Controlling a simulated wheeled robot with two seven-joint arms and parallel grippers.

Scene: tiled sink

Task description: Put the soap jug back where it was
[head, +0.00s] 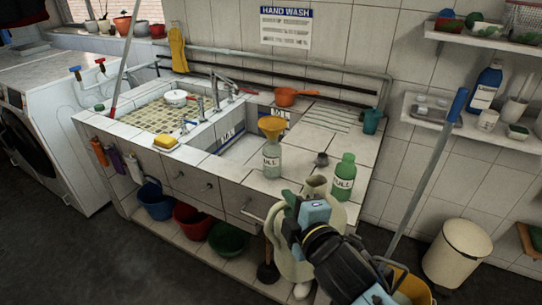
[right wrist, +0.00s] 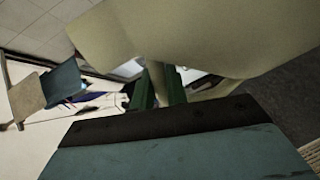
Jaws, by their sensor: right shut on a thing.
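The cream soap jug (head: 290,262) hangs in front of the counter's near right corner, its neck rising beside the counter edge. My right gripper (head: 300,222) is shut on its handle; the jug is partly hidden behind the gripper and arm. In the right wrist view the jug's pale body (right wrist: 225,35) fills the top, with a narrow pale strip between the dark green fingers (right wrist: 158,90). The jug's exact tilt is hard to tell. A clear bottle (head: 271,162) with an orange funnel (head: 271,126) in its mouth and a green bottle (head: 343,180) stand on the counter. My left gripper is not in view.
A small dark cap (head: 321,160) lies between the bottles. An orange pan (head: 290,97) and teal cup (head: 371,121) are farther back. Buckets (head: 229,240) sit under the counter. A blue-handled pole (head: 430,175) and cream bin (head: 456,253) stand right of my arm.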

